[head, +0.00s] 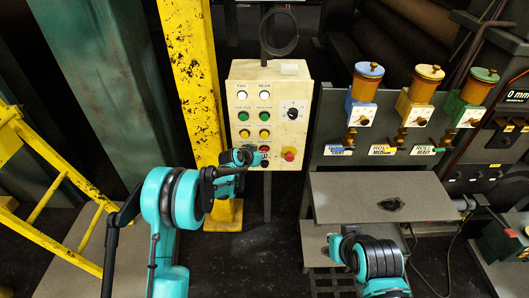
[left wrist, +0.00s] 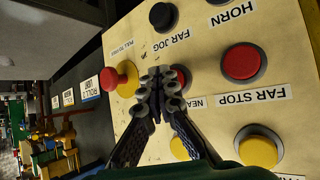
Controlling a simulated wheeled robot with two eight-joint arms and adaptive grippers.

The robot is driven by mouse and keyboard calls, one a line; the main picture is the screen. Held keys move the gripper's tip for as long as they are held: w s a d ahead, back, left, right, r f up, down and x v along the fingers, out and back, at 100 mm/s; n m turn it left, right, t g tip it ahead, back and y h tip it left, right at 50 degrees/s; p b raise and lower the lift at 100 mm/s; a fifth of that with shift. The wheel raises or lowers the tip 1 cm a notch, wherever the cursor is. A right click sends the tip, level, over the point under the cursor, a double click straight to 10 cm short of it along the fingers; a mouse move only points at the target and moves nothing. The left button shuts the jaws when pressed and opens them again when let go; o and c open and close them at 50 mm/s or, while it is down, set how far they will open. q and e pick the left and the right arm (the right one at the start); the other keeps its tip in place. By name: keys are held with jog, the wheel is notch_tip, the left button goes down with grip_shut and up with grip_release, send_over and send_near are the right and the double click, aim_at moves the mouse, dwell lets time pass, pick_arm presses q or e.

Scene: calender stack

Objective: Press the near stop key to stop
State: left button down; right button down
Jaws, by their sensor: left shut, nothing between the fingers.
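The cream control panel (head: 275,90) stands upright beside a yellow post in the head view. My left gripper (head: 250,157) is at its lower part, in front of the lower keys. In the left wrist view its fingers (left wrist: 160,82) are shut and empty. They are over the spot by the partly covered "NEA…" label (left wrist: 197,102), and the near stop key is mostly hidden behind them. I cannot tell whether they touch it. The red far stop key (left wrist: 243,62) is clear beside them. My right gripper (head: 338,247) is low, before a grey shelf, its fingers unclear.
A red emergency knob on a yellow base (head: 289,154) is close to the right of my left gripper. A black far jog key (left wrist: 163,15) and yellow keys (left wrist: 257,148) lie around the fingers. A machine with coloured cups (head: 420,90) stands to the right.

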pick_arm(q)
jog(key=shift+s, duration=0.8)
jog(key=s+b, duration=0.1)
jog(key=s, duration=0.4)
dwell(0.5)
jog(key=s+a+r+n+g+y, duration=0.1)
jog(key=s+a+r, duration=0.4)
jog(key=s+r, duration=0.25)
jog(key=s+a+r+n+y, duration=0.2)
jog(key=s+a+r, duration=0.3)
jog(key=s, duration=0.4)
jog(key=s+a+n+y, duration=0.1)
jog(key=s+a, duration=0.2)
jog(key=s, duration=0.7)
jog(key=s+a+n+g+y, duration=0.1)
jog(key=s+a, duration=0.3)
jog(key=s, duration=0.7)
jog(key=shift+a+f+n+y, duration=0.2)
jog(key=shift+n+y, duration=0.1)
jog(key=shift+n, duration=0.2)
